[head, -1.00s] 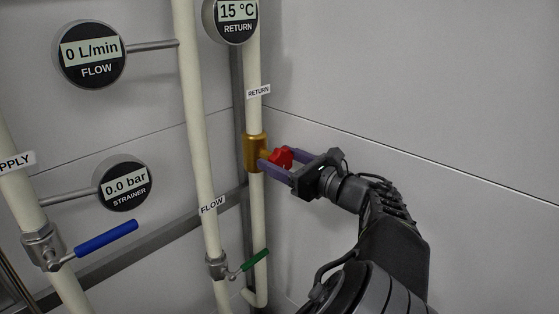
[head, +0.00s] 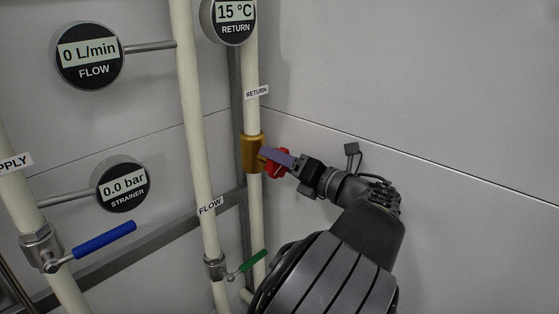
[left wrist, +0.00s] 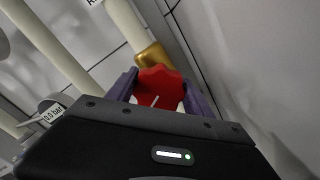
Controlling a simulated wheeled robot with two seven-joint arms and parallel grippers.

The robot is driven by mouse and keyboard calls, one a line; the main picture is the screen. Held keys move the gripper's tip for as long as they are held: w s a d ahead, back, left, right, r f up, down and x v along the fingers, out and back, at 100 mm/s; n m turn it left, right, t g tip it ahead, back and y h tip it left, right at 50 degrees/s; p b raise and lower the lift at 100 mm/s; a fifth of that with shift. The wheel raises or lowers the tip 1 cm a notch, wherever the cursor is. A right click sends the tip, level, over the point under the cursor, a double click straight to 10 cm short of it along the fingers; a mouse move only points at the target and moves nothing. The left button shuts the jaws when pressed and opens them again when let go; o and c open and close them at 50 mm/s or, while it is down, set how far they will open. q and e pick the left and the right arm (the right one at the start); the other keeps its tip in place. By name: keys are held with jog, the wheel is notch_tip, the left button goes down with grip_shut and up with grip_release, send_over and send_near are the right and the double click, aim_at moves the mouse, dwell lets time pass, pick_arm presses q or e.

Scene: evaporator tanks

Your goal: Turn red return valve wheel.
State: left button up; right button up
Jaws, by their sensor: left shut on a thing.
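The red return valve wheel (head: 276,168) sits on the brass valve body (head: 252,153) of the RETURN pipe in the head view, partly hidden by my gripper. My left gripper (head: 275,160) is shut on the wheel, its purple fingers on either side of it. In the left wrist view the red wheel (left wrist: 158,88) lies between the two purple fingers, with a white mark on its face and the brass body (left wrist: 152,56) behind it. My right gripper does not show.
The FLOW pipe (head: 193,120) runs left of the RETURN pipe (head: 254,110). A green lever (head: 253,261) and a blue lever (head: 106,240) stick out lower down. The return gauge (head: 229,20) reads 15 °C; the flow gauge (head: 90,56) reads 0 L/min. Bare wall lies at right.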

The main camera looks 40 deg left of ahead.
pick_arm(q)
jog(key=shift+f+m, duration=0.1)
jog(key=shift+m, duration=0.3)
jog(key=o, duration=1.4)
jog(key=shift+c, duration=0.2)
jog(key=d+b, duration=0.1)
jog(key=d, duration=0.6)
jog(key=shift+s+d, duration=0.3)
jog(key=shift+d, duration=0.1)
